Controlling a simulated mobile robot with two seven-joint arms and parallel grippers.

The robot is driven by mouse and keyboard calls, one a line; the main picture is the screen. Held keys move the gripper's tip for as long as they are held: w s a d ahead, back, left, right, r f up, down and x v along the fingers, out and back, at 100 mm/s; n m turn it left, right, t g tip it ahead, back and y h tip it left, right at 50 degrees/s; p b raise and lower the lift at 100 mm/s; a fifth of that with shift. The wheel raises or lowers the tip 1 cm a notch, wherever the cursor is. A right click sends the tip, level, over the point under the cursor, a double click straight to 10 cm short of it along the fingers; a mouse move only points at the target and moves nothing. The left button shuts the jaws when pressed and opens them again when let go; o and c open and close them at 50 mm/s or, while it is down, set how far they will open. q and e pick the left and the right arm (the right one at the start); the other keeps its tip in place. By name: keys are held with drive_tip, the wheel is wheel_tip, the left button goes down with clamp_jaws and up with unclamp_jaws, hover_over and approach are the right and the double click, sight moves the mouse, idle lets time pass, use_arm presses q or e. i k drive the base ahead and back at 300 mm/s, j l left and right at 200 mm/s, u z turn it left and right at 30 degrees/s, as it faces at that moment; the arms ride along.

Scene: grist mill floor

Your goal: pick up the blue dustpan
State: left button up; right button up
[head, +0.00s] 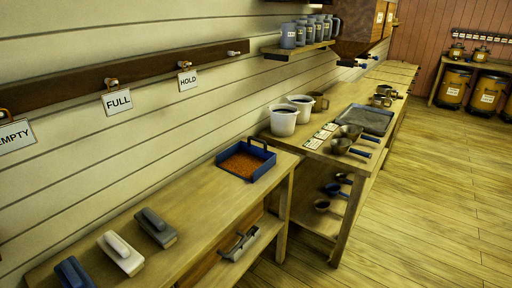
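A blue, shallow, square-sided pan with a raised handle at its back (266,173) sits on the near wooden bench, close to the bench's far end. It is the one blue pan-shaped thing I see, and I take it as the blue dustpan. Loose orange-brown grain (243,165) covers its floor. It lies flat, with nothing on top of its rim. Neither of my grippers shows in the head view.
Dark blue, white and grey handled blocks (121,253) stand on the near bench (190,205). A grey metal object (238,244) lies on its lower shelf. The farther bench holds white buckets (283,121), a grey tray (366,119) and scoops. Open floor (430,200) lies right.

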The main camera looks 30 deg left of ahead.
sight(245, 161)
drive_tip(key=i+l+u, duration=0.1)
drive_tip(key=i+u, duration=0.4)
drive_tip(key=i+l+u, duration=0.2)
drive_tip(key=u, duration=0.25)
drive_tip(key=i+l+u, duration=0.35)
drive_tip(key=u, duration=0.15)
drive_tip(key=i+l, duration=0.05)
